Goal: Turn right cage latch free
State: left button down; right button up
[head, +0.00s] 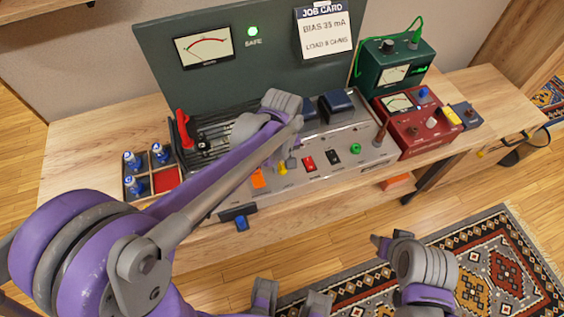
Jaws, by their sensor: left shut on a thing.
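The black slatted cage (222,122) stands on the left half of the grey amp chassis (372,130). A black part (203,146) shows at its front left corner, and a red handle (183,128) stands up at its left end. My left arm crosses the cage's right part and hides it. My left gripper (290,160) is at the cage's right end, mostly hidden by the arm. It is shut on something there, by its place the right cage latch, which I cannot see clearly. My right arm is low at the right; its jaws do not show clearly.
A compartment tray (124,186) with blue-capped pieces stands left of the chassis. A green meter box (408,58) and a red meter box (408,140) stand at the right. A green panel (272,70) with a job card (325,32) rises behind. The bench's left end is clear.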

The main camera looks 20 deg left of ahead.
pick_arm(q)
jog(key=m, duration=0.4)
jog(key=shift+m, duration=0.3)
jog(key=m, duration=0.4)
jog(key=shift+m+b, duration=0.3)
jog(key=shift+b, duration=0.05)
jog(key=m, duration=0.4)
jog(key=shift+m, duration=2.2)
jog(key=c, duration=0.5)
grip_release()
